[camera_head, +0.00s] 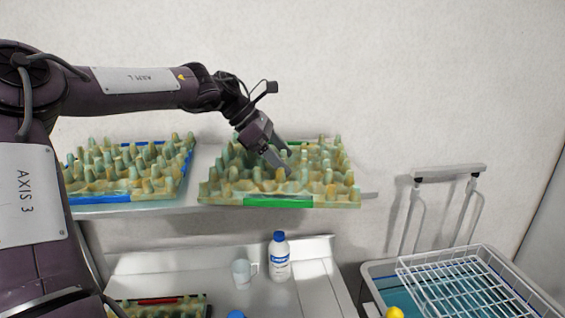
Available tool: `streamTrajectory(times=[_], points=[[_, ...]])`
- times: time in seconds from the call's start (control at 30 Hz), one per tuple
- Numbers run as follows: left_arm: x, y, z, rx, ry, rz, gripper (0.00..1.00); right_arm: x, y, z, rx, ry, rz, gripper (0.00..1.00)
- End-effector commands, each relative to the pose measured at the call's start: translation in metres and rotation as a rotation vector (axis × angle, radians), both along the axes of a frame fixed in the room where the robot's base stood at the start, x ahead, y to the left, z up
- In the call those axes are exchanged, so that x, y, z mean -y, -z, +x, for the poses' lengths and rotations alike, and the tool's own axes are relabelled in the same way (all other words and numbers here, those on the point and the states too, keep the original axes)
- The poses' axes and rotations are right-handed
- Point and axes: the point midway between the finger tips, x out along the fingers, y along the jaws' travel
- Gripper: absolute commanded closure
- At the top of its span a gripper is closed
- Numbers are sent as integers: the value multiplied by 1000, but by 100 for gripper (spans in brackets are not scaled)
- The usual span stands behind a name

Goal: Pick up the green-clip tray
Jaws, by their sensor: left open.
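The green-clip tray (325,203) sits on the upper shelf at the middle of the head view. It is a bumpy yellow-green egg tray with a green clip (278,202) on its front edge and a bit of green at its back edge. My left gripper (284,158) reaches down over the tray's middle from the upper left. Its fingers are apart, with nothing seen between them. One fingertip is low among the tray's bumps; whether it touches them I cannot tell. My right gripper is not in view.
A blue-clip tray (105,199) stands left on the same shelf (190,208). A cart with a wire basket (455,262) is at lower right.

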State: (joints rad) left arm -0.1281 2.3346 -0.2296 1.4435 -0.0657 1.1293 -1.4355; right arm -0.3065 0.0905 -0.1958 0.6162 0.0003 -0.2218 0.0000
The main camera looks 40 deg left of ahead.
Motion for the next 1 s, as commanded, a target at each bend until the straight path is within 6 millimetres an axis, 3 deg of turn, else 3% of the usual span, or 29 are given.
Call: streamTrajectory(times=[0.03, 0.1, 0.43, 0.8, 1.0], points=[[4, 1, 3, -5, 2, -3, 20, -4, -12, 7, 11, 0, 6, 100], [8, 9, 6, -3, 2, -2, 20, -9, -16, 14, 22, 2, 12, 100], [11, 17, 10, 1, 0, 1, 20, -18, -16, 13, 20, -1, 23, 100], [11, 18, 9, -2, 0, 0, 68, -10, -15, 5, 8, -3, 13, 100], [12, 19, 9, -6, 0, -1, 69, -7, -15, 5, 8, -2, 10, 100]])
